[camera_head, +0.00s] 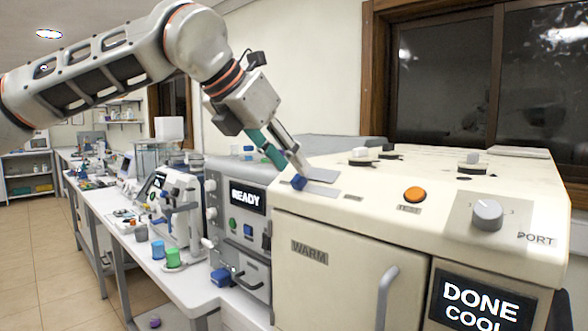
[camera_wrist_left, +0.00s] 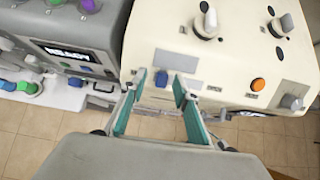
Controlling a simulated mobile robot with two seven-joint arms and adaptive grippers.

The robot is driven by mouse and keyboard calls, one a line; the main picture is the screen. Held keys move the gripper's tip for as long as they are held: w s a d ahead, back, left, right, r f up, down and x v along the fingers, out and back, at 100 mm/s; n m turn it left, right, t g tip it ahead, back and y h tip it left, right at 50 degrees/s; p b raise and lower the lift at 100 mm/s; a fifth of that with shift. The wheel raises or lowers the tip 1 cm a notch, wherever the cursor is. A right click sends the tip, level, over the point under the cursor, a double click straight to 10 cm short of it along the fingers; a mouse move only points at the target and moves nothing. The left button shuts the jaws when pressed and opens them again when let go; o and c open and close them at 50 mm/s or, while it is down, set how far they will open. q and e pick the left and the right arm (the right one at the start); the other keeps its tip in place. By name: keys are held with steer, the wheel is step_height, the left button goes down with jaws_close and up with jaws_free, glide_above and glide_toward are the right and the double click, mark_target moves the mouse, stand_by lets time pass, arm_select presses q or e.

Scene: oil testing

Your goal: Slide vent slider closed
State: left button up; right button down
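The vent slider appears to be the small blue knob (camera_head: 299,182) on top of the cream machine (camera_head: 420,190), at its front left corner beside flat grey plates (camera_head: 320,190). The knob also shows in the left wrist view (camera_wrist_left: 161,78), between my fingertips, in front of a grey plate (camera_wrist_left: 175,60). My left gripper (camera_head: 296,164) reaches down from the upper left, its tips just above and behind the knob in the head view. Its teal-padded fingers are apart in the left wrist view (camera_wrist_left: 158,88). I cannot tell whether either finger touches the knob. My right gripper is not in view.
The machine's top also carries an orange button (camera_head: 415,194), a grey dial (camera_head: 488,214) and several small handles at the back. Its front has a door handle (camera_head: 386,295) and a screen reading DONE COOL. A grey READY device (camera_head: 247,197) stands close on the left.

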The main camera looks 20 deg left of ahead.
arm_select(q)
steer(key=v, duration=0.9)
